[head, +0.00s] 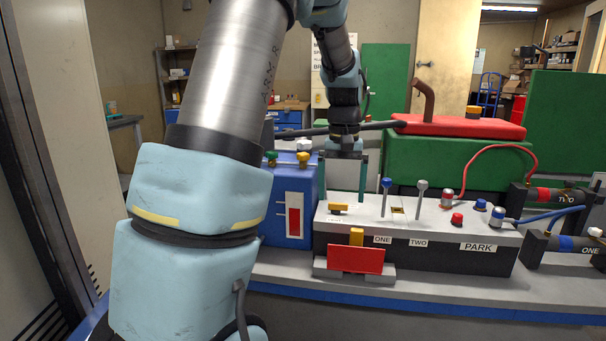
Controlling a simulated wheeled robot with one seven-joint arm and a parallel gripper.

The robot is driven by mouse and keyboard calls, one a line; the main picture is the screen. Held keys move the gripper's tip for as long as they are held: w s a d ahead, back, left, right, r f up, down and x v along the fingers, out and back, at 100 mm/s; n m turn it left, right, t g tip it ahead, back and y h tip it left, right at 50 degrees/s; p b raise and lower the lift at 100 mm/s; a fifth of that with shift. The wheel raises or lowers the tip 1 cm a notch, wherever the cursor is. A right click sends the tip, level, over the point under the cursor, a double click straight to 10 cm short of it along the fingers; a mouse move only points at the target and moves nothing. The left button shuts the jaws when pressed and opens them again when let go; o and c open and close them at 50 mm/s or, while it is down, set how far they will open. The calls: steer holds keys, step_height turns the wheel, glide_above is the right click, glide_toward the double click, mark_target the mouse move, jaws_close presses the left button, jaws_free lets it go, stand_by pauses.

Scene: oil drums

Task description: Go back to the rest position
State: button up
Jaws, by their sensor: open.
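My gripper (342,196) hangs pointing down, with its two dark teal fingers spread apart and nothing visible between them. It appears over the back left part of a white-topped control box (365,224); whether the fingertips touch anything I cannot tell. My pale blue and silver arm fills the left of the view and bends over at the top. The box carries a blue-knobbed lever (386,195), a grey lever (421,197), a yellow piece (338,208) and labels ONE, TWO and PARK.
A blue box (288,205) with valves stands left of the control box, close to my arm. Behind is a green tank with a red lid (460,126). Red (497,148) and blue (545,217) hoses run at the right. A red plate (356,259) stands in front on the grey bench (450,287).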

steer(key=s+a+f, duration=0.3)
steer(key=s+a, duration=0.4)
steer(key=s+a+f+t, duration=0.1)
steer(key=s+a+f, duration=0.2)
steer(key=s+a, duration=0.4)
steer(key=shift+s+a+n, duration=0.3)
steer(key=shift+a, duration=0.5)
